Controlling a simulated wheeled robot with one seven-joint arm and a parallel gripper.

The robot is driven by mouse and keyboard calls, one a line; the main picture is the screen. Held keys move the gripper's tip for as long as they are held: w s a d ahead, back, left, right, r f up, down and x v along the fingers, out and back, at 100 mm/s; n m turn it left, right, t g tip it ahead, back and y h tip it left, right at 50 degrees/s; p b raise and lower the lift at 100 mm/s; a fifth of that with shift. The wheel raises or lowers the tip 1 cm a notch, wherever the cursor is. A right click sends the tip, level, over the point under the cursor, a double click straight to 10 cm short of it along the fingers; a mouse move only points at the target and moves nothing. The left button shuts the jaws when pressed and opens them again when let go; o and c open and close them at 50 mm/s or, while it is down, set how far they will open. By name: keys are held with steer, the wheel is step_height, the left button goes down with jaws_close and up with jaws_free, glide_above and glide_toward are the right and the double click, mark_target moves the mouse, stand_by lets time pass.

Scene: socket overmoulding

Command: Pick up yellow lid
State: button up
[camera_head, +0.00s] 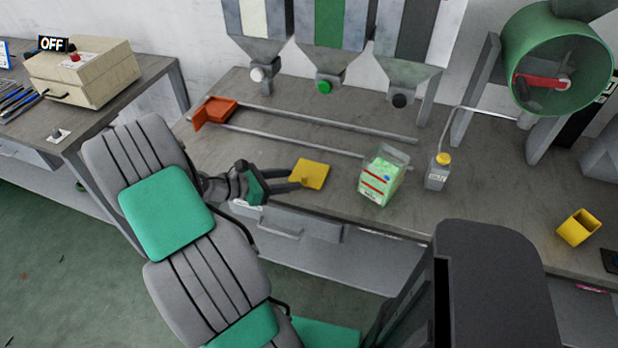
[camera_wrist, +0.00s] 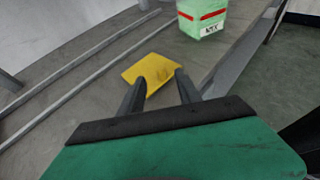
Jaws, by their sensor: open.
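The yellow lid (camera_head: 313,173) is a flat square lying on the grey table, near its front edge, in the head view. It also shows in the wrist view (camera_wrist: 155,70), just beyond and partly between my fingers. My gripper (camera_head: 295,181) is open, with its fingertips at the lid's left edge in the head view. In the wrist view my gripper (camera_wrist: 160,84) has its two fingers spread, with the fingertips overlapping the lid's near side. I cannot tell whether the fingers touch the lid. Nothing is held.
A green-white carton (camera_head: 380,178) and a bottle (camera_head: 438,172) stand right of the lid. Two metal rails (camera_head: 330,124) and an orange part (camera_head: 214,111) lie behind it. A yellow container (camera_head: 577,228) is far right. Hoppers (camera_head: 337,30) hang above the back.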

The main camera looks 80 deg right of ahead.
mark_target(300, 179)
steer(key=x, duration=0.4)
steer(key=shift+s+d+f, duration=0.1)
steer(key=shift+s, duration=0.2)
jaws_close()
stand_by(1.1)
